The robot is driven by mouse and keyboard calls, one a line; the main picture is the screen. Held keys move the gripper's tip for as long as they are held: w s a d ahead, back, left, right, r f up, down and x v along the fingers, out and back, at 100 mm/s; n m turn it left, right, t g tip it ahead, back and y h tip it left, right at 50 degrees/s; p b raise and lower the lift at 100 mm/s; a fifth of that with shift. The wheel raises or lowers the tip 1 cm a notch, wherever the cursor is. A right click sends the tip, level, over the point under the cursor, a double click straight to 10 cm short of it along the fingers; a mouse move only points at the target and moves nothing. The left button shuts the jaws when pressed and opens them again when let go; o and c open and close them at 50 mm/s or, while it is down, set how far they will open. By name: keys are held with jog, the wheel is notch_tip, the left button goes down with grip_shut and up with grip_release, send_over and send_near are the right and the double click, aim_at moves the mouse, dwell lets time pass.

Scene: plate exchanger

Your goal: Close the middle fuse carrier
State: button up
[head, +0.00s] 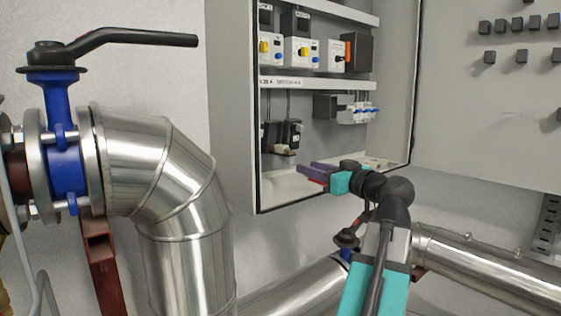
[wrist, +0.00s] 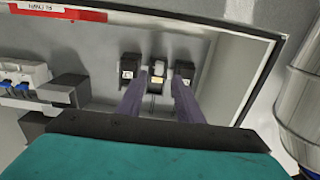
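The middle fuse carrier (wrist: 157,71) shows in the wrist view between two dark fuse carriers, with a pale beige part facing the camera. In the head view, the beige part of the middle carrier (head: 285,150) sticks out and down, tilted forward from its dark neighbours. My gripper (head: 304,172) is in the cabinet's lower opening, below and in front of the carriers. In the wrist view, the two purple fingers of my gripper (wrist: 159,86) are apart, pointing at the carriers, with nothing held between them. I cannot tell whether the fingertips touch anything.
Dark fuse carriers stand left (wrist: 130,66) and right (wrist: 184,75) of the middle one. The cabinet's side wall (wrist: 240,70) is close to the right in the wrist view. Breakers (head: 362,110) sit on the same row. A steel pipe (head: 185,220) runs left of the cabinet.

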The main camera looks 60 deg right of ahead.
aim_at(287, 161)
jog(key=shift+p+x, duration=2.15)
jog(key=shift+x, duration=4.9)
jog(key=shift+f, duration=0.1)
jog(key=shift+c, duration=0.2)
grip_shut()
jog(key=shift+a+f, duration=0.1)
jog(key=shift+s, duration=0.1)
